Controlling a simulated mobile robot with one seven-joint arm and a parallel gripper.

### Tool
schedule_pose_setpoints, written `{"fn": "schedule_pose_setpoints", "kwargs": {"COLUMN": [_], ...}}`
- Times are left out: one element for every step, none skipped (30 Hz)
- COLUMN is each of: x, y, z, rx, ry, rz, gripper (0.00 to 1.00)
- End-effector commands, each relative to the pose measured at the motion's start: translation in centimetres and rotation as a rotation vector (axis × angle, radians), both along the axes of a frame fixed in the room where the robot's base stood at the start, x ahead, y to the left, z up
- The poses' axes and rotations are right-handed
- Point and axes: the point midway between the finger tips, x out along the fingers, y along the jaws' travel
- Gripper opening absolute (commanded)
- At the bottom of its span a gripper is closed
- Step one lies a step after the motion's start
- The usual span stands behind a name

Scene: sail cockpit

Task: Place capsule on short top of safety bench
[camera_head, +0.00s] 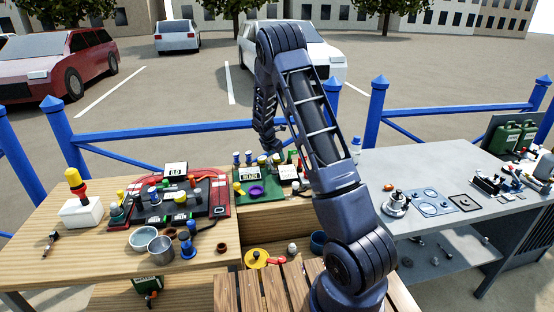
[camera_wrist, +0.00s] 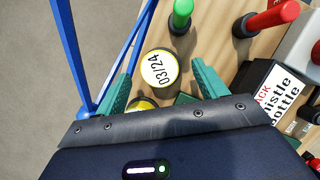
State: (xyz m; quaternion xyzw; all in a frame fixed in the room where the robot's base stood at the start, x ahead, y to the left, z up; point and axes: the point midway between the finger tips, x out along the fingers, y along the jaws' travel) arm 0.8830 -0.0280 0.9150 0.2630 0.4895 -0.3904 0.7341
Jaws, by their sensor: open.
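My gripper (camera_wrist: 161,82) is open, with its two green fingers apart. In the wrist view a yellow canister with a white lid marked 03/24 (camera_wrist: 160,68) lies between and just beyond the fingertips; I cannot tell if they touch it. No label names the capsule, so I cannot tell if this is it. In the head view my arm reaches down at the back of the wooden bench (camera_head: 240,222), by a green tray (camera_head: 268,196); the gripper is small and unclear there. I cannot tell which top is the safety bench's short top.
A blue railing (camera_head: 140,131) runs behind. A grey bench (camera_head: 380,165) at right has bare areas. A metal cup (camera_head: 161,249) stands at front left.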

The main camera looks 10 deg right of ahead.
Motion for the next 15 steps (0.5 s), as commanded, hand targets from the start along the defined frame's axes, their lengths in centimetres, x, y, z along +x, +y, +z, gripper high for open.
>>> {"fn": "schedule_pose_setpoints", "kwargs": {"x": [-0.2, -0.3, -0.5, -0.6, -0.7, -0.9, -1.0, -1.1, -1.3, -1.4, -1.5, -1.6, -1.7, -1.7, -1.8], "y": [0.3, 0.5, 0.8, 1.0, 1.2, 1.4, 1.6, 1.7, 1.9, 2.1, 2.2, 2.4, 2.5, 2.5, 2.6], "z": [1.1, 1.7, 2.4, 3.0, 3.5, 4.2, 4.7, 5.2, 5.7, 6.2, 6.5, 7.0, 7.2, 7.5, 7.8], "rx": [0.001, 0.001, 0.001, 0.001, 0.001, 0.001, 0.001, 0.000, 0.000, 0.001, 0.001, 0.001, 0.001, 0.001, 0.001], "ry": [-0.003, -0.003, -0.004, -0.004, -0.003, -0.004, -0.003, -0.002, -0.002, -0.003, -0.002, -0.001, -0.001, -0.001, -0.001], "rz": [0.000, 0.000, 0.001, 0.001, 0.000, 0.001, 0.000, 0.000, 0.000, 0.000, 0.000, 0.000, 0.000, 0.000, 0.000], "gripper": [0.71, 0.71, 0.71, 0.71, 0.71, 0.71, 0.71, 0.71, 0.71, 0.71, 0.71, 0.71, 0.71, 0.71, 0.71]}}
